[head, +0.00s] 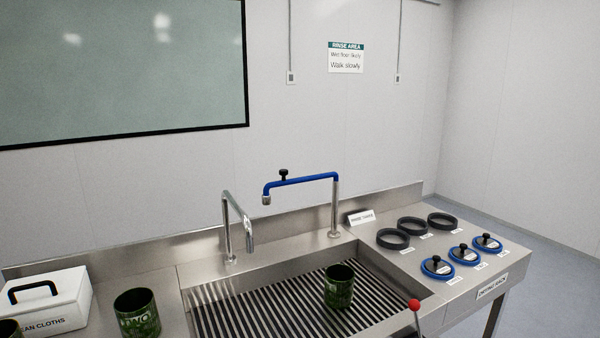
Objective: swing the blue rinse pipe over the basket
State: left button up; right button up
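The blue rinse pipe (302,181) stands on a steel post at the back right of the sink. Its blue arm reaches left from the post and ends in a downward metal nozzle with a black knob on top. The nozzle hangs near the plain steel tap (228,225). No basket can be made out for certain; a slatted rack (240,316) lies in the sink. A green printed can (339,286) stands upright on the rack at its right side, right of the nozzle. Neither of my grippers is in view.
A red-knobbed lever (414,305) rises at the front right. Black rings (393,239) and blue-rimmed lids (437,267) lie on the right counter. A white cloth box (50,300) and another green can (137,313) stand on the left. Air above the sink is free around the pipe.

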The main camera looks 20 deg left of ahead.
aim_at(266, 197)
jog(key=i+l+z, duration=0.1)
jog(key=i+l, duration=0.3)
jog(key=i+l+z, duration=0.1)
jog(key=i+l, duration=0.25)
jog(key=i, duration=0.2)
